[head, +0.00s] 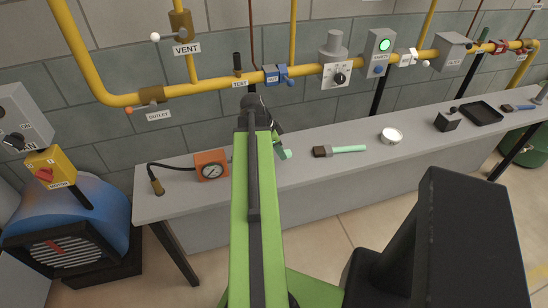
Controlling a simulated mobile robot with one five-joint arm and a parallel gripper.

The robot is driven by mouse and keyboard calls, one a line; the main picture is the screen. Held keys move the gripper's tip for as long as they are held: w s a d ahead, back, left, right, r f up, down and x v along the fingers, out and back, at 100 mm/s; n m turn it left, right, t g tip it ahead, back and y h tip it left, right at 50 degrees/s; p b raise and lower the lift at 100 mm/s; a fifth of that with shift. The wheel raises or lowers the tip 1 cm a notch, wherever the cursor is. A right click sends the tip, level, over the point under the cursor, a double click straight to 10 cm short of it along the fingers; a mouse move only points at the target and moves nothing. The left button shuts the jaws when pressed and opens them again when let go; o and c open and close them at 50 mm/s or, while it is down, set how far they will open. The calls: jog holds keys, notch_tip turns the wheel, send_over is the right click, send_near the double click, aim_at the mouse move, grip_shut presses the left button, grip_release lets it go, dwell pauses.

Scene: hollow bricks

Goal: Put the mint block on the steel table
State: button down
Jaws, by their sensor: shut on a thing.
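The steel table (360,172) is the long grey bench along the wall. My green arm reaches out over it and hides part of its left half. My gripper (280,147) is mostly hidden behind the end of the arm. It is shut on the mint block (287,154), of which only a small pale green part shows at the right of the arm. I cannot tell whether the block touches the table top.
On the table, an orange gauge (211,165) with a black hose stands left of my arm. A brush (340,150) with a mint handle, a white round dish (392,136), a dark box (447,121) and a black tray (481,113) lie to the right. Yellow pipes run above.

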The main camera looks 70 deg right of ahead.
aim_at(282, 164)
jog(key=f+b, duration=0.4)
jog(key=shift+w+f, duration=0.2)
jog(key=shift+w+a+r, duration=0.15)
jog(key=shift+r, duration=0.1)
jog(key=shift+f, duration=0.15)
jog(key=c, duration=1.1)
grip_release()
jog(key=shift+c, duration=0.2)
jog(key=shift+r+p, duration=0.55)
jog(key=shift+p, duration=0.1)
jog(key=p+v, duration=1)
jog(key=v, duration=0.1)
jog(key=shift+w, duration=0.2)
jog(key=shift+a, duration=0.1)
